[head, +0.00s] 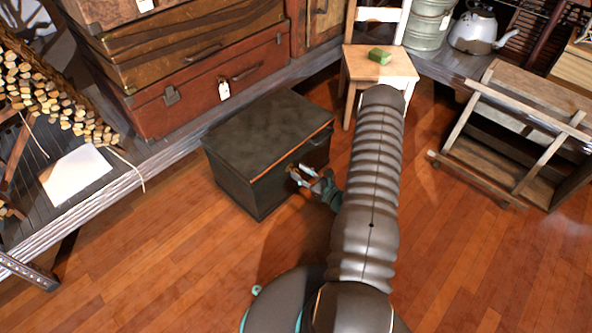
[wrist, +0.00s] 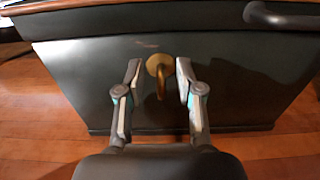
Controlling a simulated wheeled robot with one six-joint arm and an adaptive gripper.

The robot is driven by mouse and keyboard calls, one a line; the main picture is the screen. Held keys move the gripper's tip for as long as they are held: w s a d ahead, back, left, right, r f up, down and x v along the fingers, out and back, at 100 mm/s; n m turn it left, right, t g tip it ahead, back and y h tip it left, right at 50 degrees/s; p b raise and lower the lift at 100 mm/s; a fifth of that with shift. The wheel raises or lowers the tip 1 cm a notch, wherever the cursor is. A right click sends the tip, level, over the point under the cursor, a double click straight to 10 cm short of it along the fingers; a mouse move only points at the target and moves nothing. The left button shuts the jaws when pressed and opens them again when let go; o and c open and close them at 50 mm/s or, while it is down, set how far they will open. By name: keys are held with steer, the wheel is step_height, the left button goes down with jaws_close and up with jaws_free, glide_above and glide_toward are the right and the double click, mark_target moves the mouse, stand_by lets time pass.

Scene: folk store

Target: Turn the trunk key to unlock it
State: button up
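The trunk (head: 262,135) is a dark box with a worn lid, standing on the wooden floor in the head view. Its dark front panel (wrist: 75,75) fills most of the wrist view. A brass key (wrist: 160,82) sticks out of the front, with a round plate behind it. My gripper (wrist: 156,84) is open, with one finger on each side of the key and a visible gap to both. In the head view my gripper (head: 302,176) is at the trunk's front; the key is too small to make out there.
A dark handle (wrist: 285,18) is on the trunk at the upper right of the wrist view. A wooden chair (head: 380,68) with a green block stands behind the trunk. A wooden cart (head: 520,150) is at the right. Stacked suitcases (head: 210,85) lie on the shelf behind. The front floor is clear.

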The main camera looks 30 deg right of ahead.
mark_target(293, 165)
steer(key=shift+x, duration=1.1)
jaws_close()
steer(key=shift+m, duration=0.3)
steer(key=m, duration=0.4)
steer(key=shift+w+d+f+b, duration=0.1)
steer(key=shift+d+b, duration=0.25)
steer(key=shift+b, duration=0.05)
steer(key=m, duration=0.4)
steer(key=shift+w+d+f+m, duration=0.15)
steer(key=shift+d+f+m, duration=0.15)
steer(key=shift+m, duration=0.1)
steer(key=m, duration=0.4)
steer(key=shift+d+f+m, duration=0.15)
steer(key=shift+f+m, duration=0.15)
steer(key=shift+d+f+m+b, duration=0.1)
steer(key=shift+f+m+b, duration=0.05)
steer(key=shift+m, duration=0.8)
steer(key=shift+f+m+b, duration=0.15)
steer(key=shift+m, duration=0.8)
